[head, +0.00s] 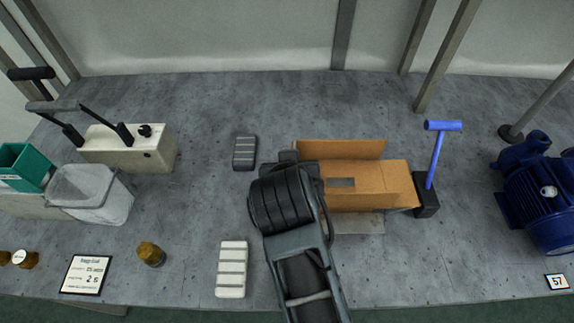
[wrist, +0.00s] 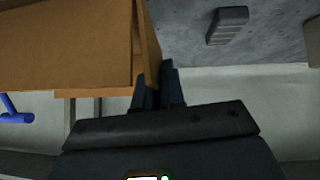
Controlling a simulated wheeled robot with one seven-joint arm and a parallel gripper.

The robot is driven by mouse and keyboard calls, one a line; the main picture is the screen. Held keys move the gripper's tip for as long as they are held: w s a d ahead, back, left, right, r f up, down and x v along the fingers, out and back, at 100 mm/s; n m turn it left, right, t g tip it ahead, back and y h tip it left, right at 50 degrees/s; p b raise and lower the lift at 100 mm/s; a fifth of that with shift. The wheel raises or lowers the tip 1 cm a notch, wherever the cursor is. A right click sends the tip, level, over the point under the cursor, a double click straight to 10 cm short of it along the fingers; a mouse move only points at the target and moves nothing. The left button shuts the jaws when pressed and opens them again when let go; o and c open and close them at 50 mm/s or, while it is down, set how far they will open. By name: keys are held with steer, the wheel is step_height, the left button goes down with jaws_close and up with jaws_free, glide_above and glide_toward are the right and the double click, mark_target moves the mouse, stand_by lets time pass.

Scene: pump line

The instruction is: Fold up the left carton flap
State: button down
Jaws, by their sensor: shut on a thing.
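The brown cardboard carton (head: 372,199) sits on the bench right of my arm, with its back flap (head: 343,149) standing up. Its left side is hidden behind my arm in the head view. In the wrist view the carton (wrist: 65,45) fills the upper left, and the left flap (wrist: 146,45) shows as a narrow panel at its edge. My gripper (wrist: 158,85) is shut on this flap, with the panel running down between the fingers. The fingertips are hidden by my arm in the head view.
A black-based stand with a blue T-handle (head: 442,126) touches the carton's right side. A dark ribbed block (head: 245,153) and a white ribbed block (head: 232,269) lie left of my arm. A blue pump (head: 545,195) stands far right. The bench behind the carton is clear.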

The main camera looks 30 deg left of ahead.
steer(key=shift+w+d+m+y, duration=0.15)
steer(key=shift+d+m+y, duration=0.15)
steer(key=shift+y, duration=0.1)
stand_by(0.3)
steer(key=c, duration=1.3)
jaws_free()
steer(key=shift+b+v, duration=0.4)
steer(key=shift+v, duration=3.45)
steer(key=shift+w, duration=0.1)
